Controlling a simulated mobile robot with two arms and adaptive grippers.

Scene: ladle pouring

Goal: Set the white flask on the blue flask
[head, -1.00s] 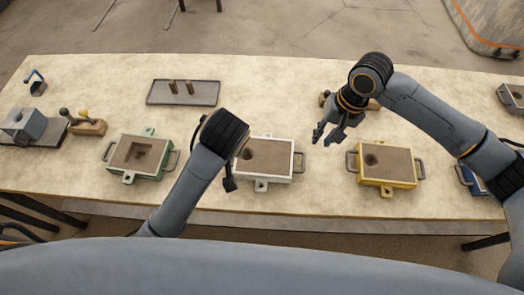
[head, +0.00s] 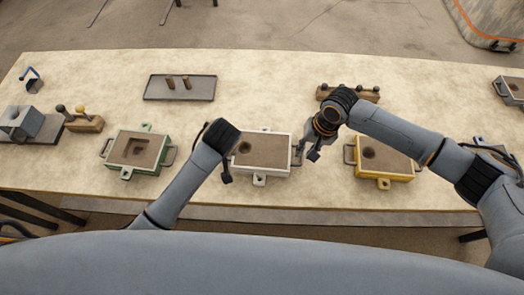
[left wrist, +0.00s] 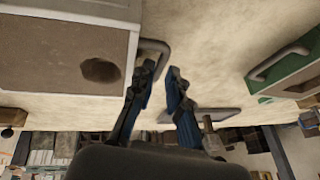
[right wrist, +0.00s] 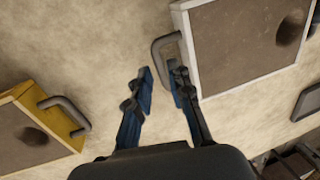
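The white flask (head: 262,170) is a sand-filled box with a white rim, flat on the table. My left gripper (head: 227,178) is at its left side; in the left wrist view its open fingers (left wrist: 160,72) are by the flask's grey handle (left wrist: 154,50). My right gripper (head: 311,152) is beside its right handle (head: 297,156). In the right wrist view its open fingers (right wrist: 159,72) are near that handle (right wrist: 160,45), with nothing visibly held. The blue flask is not clearly visible; my right arm covers that area at the right.
A yellow flask (head: 382,172) stands right of the white flask, close to my right gripper. A green flask (head: 125,167) stands to the left. A dark tray (head: 205,92) and a wooden block with black knobs (head: 358,94) lie behind.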

